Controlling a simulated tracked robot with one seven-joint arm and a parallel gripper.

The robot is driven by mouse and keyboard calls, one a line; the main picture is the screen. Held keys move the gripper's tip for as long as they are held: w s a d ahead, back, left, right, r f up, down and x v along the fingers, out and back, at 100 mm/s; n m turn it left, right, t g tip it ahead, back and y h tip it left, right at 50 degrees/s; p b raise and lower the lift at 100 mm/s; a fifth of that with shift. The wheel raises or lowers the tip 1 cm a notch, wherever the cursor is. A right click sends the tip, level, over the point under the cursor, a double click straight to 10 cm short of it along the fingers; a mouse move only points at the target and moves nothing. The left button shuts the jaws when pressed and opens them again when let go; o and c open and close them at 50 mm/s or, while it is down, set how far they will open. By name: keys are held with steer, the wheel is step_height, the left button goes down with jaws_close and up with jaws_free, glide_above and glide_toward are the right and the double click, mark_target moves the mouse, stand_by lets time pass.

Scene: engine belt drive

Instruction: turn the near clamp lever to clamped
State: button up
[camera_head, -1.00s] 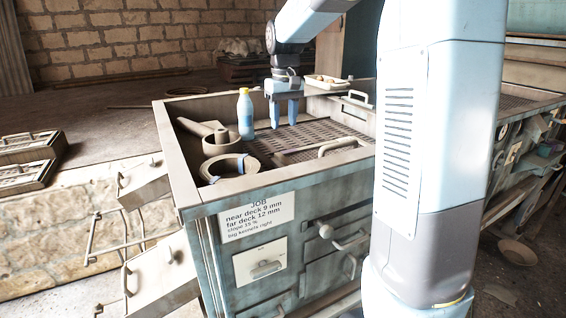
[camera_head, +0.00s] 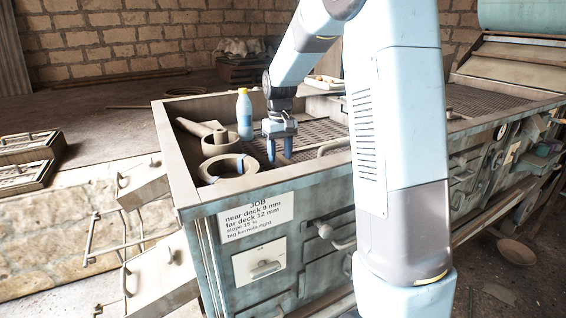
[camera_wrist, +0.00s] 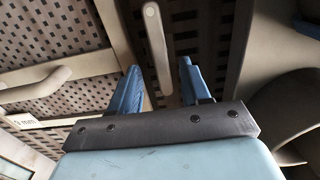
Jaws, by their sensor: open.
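My gripper (camera_wrist: 160,68) is open, one blue finger on each side of the lever, with no clear contact. In the head view my gripper (camera_head: 279,158) points down inside the bench top, right of the ring. The lever cannot be made out clearly there.
A blue bottle (camera_head: 244,115) with a yellow cap stands just left of my gripper. A curved deck handle (camera_wrist: 35,88) is left of my fingers. A round grey part (camera_wrist: 290,105) is at right.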

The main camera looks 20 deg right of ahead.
mark_target(280, 165)
steer(key=shift+f, duration=1.75)
